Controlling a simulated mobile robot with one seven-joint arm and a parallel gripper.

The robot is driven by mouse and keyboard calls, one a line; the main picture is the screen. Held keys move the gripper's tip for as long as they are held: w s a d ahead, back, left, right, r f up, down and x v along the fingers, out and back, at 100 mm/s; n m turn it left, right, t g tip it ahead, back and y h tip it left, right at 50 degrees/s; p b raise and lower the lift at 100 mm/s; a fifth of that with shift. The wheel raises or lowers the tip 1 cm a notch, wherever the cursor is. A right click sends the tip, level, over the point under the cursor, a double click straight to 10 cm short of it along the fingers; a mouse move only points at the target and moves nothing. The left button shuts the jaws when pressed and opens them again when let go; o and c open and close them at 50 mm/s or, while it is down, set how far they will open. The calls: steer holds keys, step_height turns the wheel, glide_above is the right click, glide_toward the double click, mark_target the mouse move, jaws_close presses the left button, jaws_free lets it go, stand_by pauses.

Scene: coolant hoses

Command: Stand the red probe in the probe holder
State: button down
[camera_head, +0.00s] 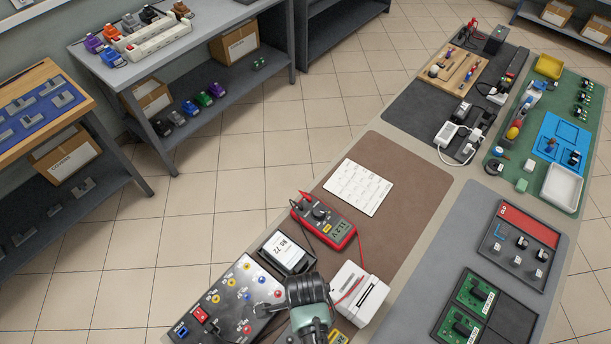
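A red multimeter (325,220) lies on the brown mat, its display lit. A red lead (359,245) runs from its right end down to a white box-shaped block (358,297) beside my arm. A thin red length crosses the block's top; I cannot tell whether it is the red probe or lead. I cannot make out the probe holder for certain; the white block may be it. The dark end of my arm, with my gripper (275,302), is over the black panel at the bottom. Its fingers are too small and covered to read.
A black panel (222,302) with coloured sockets and a red switch lies left of my arm. A white printed sheet (358,187) lies behind. Green boards (467,309) are at right. Brown mat is clear right of the sheet.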

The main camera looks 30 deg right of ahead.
stand_by(0.4)
steer(key=c, duration=0.7)
jaws_free()
steer(key=shift+c, duration=0.2)
steer(key=o, duration=0.3)
step_height(320, 180, up, 8)
steer(key=p, duration=0.8)
